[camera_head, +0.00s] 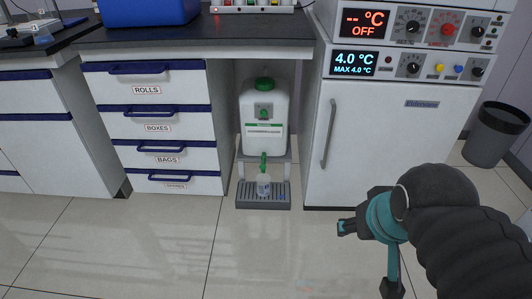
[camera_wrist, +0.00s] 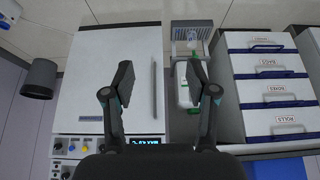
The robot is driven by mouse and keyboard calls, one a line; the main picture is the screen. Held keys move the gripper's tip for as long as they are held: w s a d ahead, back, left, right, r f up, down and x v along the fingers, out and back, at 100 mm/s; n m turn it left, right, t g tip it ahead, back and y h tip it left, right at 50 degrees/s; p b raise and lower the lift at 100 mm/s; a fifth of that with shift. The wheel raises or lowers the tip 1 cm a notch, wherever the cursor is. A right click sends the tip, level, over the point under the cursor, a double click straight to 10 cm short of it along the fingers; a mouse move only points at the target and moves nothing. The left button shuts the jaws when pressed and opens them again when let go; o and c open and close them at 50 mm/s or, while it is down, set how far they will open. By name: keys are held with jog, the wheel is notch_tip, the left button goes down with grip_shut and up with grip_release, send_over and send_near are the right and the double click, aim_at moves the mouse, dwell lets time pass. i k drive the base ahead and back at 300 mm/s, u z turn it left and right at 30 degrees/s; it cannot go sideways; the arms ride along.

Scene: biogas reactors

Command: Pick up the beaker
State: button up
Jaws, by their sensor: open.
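A small clear beaker (camera_head: 264,187) stands on a grey slatted drip tray (camera_head: 240,196), below the green tap (camera_head: 263,161) of a white canister (camera_head: 265,125).
The canister sits in a recess between a drawer cabinet (camera_head: 165,130) on the left and the fridge (camera_head: 390,140) on the right. A dark worktop (camera_head: 240,29) overhangs it. A dark bin (camera_head: 495,135) stands far right. The tiled floor (camera_head: 150,250) in front is clear.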

aim_at(263, 181)
jog(key=u, duration=0.75)
jog(key=k, duration=1)
jog(key=u, duration=1.35)
jog(key=i, duration=1.7)
jog(key=z, duration=1.4)
jog(key=i, duration=0.9)
jog(key=z, duration=1.1)
jog(key=i, duration=0.2)
jog(key=z, duration=0.2)
